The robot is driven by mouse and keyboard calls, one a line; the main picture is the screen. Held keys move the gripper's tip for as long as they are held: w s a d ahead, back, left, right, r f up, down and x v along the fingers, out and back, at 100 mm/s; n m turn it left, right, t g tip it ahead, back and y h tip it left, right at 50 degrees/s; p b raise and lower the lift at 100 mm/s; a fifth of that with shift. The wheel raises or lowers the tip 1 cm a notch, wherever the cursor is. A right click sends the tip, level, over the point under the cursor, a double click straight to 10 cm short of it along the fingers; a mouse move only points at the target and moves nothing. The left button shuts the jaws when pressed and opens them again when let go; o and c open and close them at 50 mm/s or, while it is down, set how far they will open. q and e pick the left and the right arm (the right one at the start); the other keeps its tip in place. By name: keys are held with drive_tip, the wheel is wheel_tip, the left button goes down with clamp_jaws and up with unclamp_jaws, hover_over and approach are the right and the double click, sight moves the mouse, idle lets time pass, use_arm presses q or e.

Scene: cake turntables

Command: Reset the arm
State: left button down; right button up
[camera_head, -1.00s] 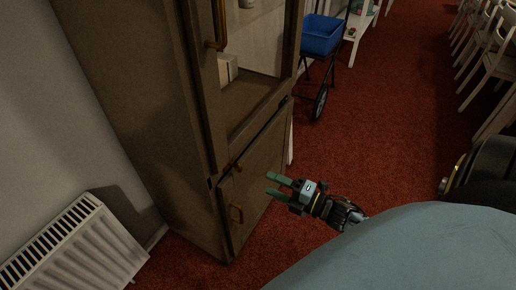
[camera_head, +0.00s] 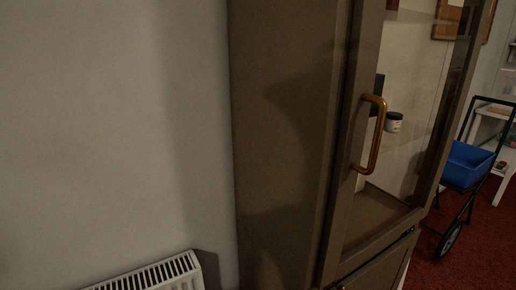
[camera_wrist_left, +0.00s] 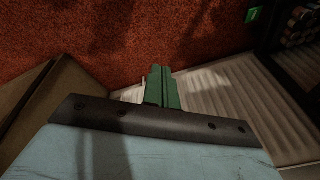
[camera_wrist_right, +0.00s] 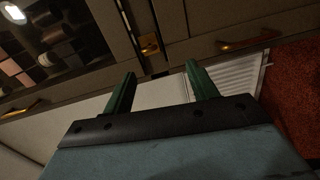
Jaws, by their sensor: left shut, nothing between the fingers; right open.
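Neither arm shows in the head view now. My left gripper (camera_wrist_left: 163,88) shows in the left wrist view, its green fingers together with nothing between them. Beyond it are the red carpet and a white ribbed radiator (camera_wrist_left: 215,100). My right gripper (camera_wrist_right: 160,88) shows in the right wrist view, its green fingers apart and empty. Beyond its fingers are the brown cabinet front (camera_wrist_right: 180,52) and the white radiator (camera_wrist_right: 232,75). I cannot tell the exact gap between the fingers and the cabinet.
The tall brown cabinet (camera_head: 285,150) with a glass door and brass handle (camera_head: 374,135) stands close ahead. A radiator (camera_head: 150,275) is low by the pale wall (camera_head: 110,120). A cart with a blue bin (camera_head: 466,165) stands on red carpet (camera_head: 480,240) at right.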

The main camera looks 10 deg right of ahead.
drive_tip(key=s+d+f+m+g+h+p, duration=0.15)
drive_tip(key=s+f+m+g+h, duration=0.3)
drive_tip(key=f, duration=0.45)
drive_tip(key=s+f+m+g+h+p, duration=0.2)
drive_tip(key=s+f+m+g+p, duration=0.1)
drive_tip(key=s+f+m, duration=0.5)
use_arm(q)
drive_tip(key=s+a+f+p, duration=0.1)
drive_tip(key=s+f, duration=0.4)
drive_tip(key=s, duration=0.3)
drive_tip(key=s+a+f+g+p, duration=0.1)
drive_tip(key=s+f, duration=0.3)
drive_tip(key=s, duration=0.4)
drive_tip(key=shift+a+f+m+g, duration=0.3)
drive_tip(key=shift+a+f, duration=0.05)
drive_tip(key=shift+a, duration=0.45)
use_arm(e)
drive_tip(key=s+a+f+m+g, duration=0.2)
drive_tip(key=s+f+g, duration=0.2)
drive_tip(key=s, duration=0.4)
drive_tip(key=s+a+f+m+g, duration=0.2)
drive_tip(key=s+f+m+g, duration=0.1)
drive_tip(key=s, duration=0.5)
wheel_tip(320, 180, down, 3)
drive_tip(key=shift+s+a+r+m+g, duration=0.15)
drive_tip(key=shift+s+a+m+g, duration=0.2)
drive_tip(key=shift+g, duration=0.1)
